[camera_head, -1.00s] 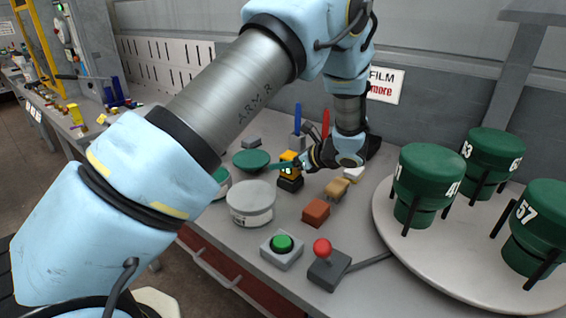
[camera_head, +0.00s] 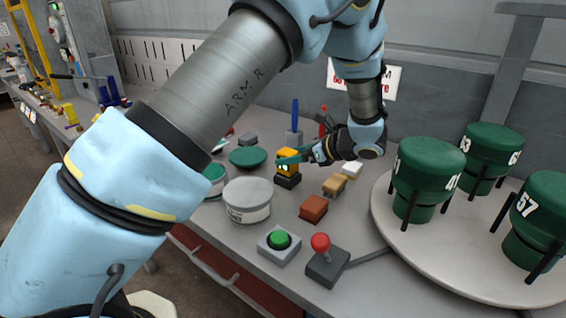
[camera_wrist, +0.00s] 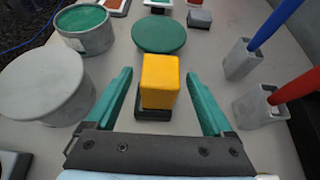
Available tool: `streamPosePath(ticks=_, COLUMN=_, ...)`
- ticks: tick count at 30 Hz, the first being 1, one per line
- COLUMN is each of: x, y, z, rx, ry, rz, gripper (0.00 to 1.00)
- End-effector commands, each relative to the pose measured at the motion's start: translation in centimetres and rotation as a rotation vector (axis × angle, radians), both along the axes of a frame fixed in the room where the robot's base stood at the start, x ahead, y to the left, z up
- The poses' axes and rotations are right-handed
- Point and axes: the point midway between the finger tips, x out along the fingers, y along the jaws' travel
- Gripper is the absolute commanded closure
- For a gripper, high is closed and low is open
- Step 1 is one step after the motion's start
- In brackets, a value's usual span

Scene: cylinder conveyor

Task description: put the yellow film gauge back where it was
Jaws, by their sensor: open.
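The yellow film gauge (camera_head: 288,160) stands upright on a small black base (camera_head: 287,181) on the grey bench, with a small lit face toward the head camera. In the wrist view the yellow film gauge (camera_wrist: 160,80) sits between the two teal fingers of my gripper (camera_wrist: 160,95). The fingers are open, with a visible gap on each side of the gauge. In the head view my gripper (camera_head: 298,155) reaches in from the right at the gauge's height, and one finger partly crosses in front of it.
A grey-lidded tin (camera_head: 247,200) and a green disc (camera_head: 248,157) stand close by. Holders with a blue handle (camera_wrist: 275,22) and a red handle (camera_wrist: 298,85) are right of the gripper. Blocks, a green button (camera_head: 279,240) and a red-knobbed lever (camera_head: 321,243) lie nearer the front.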

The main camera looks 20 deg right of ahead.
Motion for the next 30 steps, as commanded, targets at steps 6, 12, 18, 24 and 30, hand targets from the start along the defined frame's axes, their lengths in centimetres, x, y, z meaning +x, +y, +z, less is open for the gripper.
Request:
streamPosePath(ticks=6, x=-1.7, y=-1.0, z=0.9, rx=-0.001, ry=0.001, rz=-0.001, gripper=0.14)
streamPosePath(ticks=12, x=-1.8, y=-1.0, z=1.3, rx=0.002, ry=0.002, rz=-0.004, gripper=0.14)
streamPosePath(ticks=18, x=2.5, y=0.3, z=2.7, rx=0.095, ry=0.062, rz=-0.165, gripper=0.14)
streamPosePath(ticks=24, x=10.7, y=4.9, z=6.1, rx=0.461, ry=0.210, rz=-0.681, gripper=0.14)
streamPosePath(ticks=30, x=12.1, y=12.8, z=7.4, rx=1.034, ry=0.359, rz=-1.324, gripper=0.14)
